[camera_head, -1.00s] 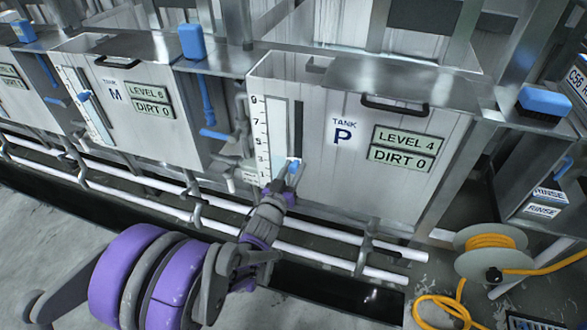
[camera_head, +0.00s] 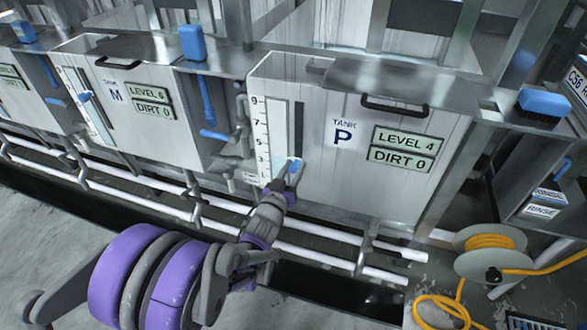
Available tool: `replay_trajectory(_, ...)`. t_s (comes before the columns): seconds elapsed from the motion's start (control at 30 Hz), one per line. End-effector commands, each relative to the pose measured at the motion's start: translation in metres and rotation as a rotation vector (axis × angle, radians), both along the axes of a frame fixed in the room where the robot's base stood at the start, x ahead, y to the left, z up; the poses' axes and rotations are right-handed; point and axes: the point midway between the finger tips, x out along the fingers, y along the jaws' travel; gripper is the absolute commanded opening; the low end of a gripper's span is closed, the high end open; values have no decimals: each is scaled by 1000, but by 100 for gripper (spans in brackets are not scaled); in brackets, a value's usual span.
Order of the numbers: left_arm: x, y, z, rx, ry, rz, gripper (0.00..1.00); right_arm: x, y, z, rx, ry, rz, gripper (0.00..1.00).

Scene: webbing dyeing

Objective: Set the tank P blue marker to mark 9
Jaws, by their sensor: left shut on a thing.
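Tank P (camera_head: 345,185) stands in the middle, its front labelled TANK P, with plates reading LEVEL 4 and DIRT 0. At its left side is a white scale (camera_head: 262,135) with numbers from 9 at the top downward, beside a dark vertical slot (camera_head: 298,125). The blue marker (camera_head: 294,164) is low on the scale, between or just above my left gripper's fingertips, around the lower marks. My left gripper (camera_head: 286,173) is shut on the blue marker, whose lower part the fingers hide. My right gripper is not in view.
Tank M (camera_head: 135,100) with its own blue marker (camera_head: 84,96) stands to the left. White pipes (camera_head: 330,258) run low along the tank fronts. An orange hose reel (camera_head: 492,255) sits at lower right. Grey floor (camera_head: 60,235) lies open at lower left.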

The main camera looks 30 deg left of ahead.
Motion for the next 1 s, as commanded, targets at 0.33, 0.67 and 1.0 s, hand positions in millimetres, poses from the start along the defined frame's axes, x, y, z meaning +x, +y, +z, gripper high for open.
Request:
replay_trajectory(0.33,-1,-1,82,-1,-5,-1,0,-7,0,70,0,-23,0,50)
replay_trajectory(0.67,0,-1,154,0,-3,-2,0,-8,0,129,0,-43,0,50)
replay_trajectory(1.0,0,-1,177,1,-3,-2,0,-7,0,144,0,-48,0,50)
